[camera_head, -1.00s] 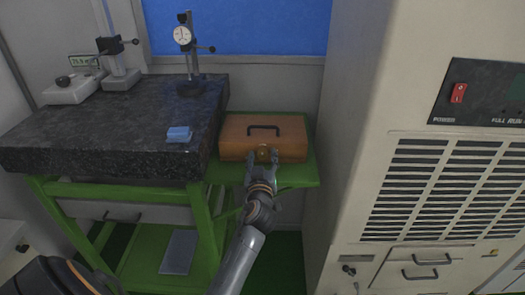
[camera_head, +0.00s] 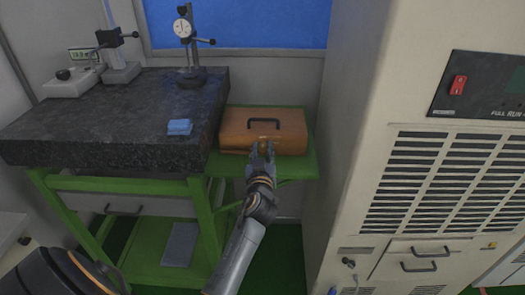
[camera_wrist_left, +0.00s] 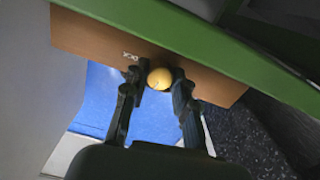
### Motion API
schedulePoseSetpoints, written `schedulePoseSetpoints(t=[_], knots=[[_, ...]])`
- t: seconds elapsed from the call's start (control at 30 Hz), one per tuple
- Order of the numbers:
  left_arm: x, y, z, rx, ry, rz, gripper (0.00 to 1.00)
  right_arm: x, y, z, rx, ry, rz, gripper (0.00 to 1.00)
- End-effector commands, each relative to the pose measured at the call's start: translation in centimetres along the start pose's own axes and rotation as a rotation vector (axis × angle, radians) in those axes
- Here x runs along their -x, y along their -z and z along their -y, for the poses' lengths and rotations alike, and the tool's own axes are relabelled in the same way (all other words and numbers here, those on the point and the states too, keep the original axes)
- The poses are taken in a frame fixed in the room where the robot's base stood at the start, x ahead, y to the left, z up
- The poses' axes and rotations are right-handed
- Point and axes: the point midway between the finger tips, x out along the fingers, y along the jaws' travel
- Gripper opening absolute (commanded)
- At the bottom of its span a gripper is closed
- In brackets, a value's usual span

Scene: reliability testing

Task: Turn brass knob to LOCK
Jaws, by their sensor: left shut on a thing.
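A brown wooden case (camera_head: 285,122) with a dark handle on top sits on a green side shelf. The round brass knob (camera_wrist_left: 160,78) is on the front of the case, beside small white lettering (camera_wrist_left: 130,57) too small to read surely. My left gripper (camera_head: 262,148) reaches the case front from below. In the left wrist view, its fingers (camera_wrist_left: 159,83) stand on both sides of the knob, shut on it. In the head view the fingers mostly hide the knob. My right gripper is not in view.
A dark granite plate (camera_head: 110,115) on a green stand is left of the case, with a blue block (camera_head: 180,127) and dial gauge stand (camera_head: 189,50) on it. A tall beige cabinet (camera_head: 350,130) stands close on the right.

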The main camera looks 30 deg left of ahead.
Motion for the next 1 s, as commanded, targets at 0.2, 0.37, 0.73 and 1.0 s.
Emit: schedulePoseSetpoints(t=[0.2,0.37,0.73,1.0], knots=[[-0.03,0.04,0.03,-0.158,0.001,-0.001,0.0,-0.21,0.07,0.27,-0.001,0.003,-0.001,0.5],[-0.03,0.08,0.02,-0.308,0.001,-0.002,0.0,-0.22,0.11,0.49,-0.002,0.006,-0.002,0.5],[-0.04,0.17,0.0,-0.662,0.0,-0.002,0.0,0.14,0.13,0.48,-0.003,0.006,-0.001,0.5],[-0.04,0.23,0.01,-0.92,0.001,-0.002,0.0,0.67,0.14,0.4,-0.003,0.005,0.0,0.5]])
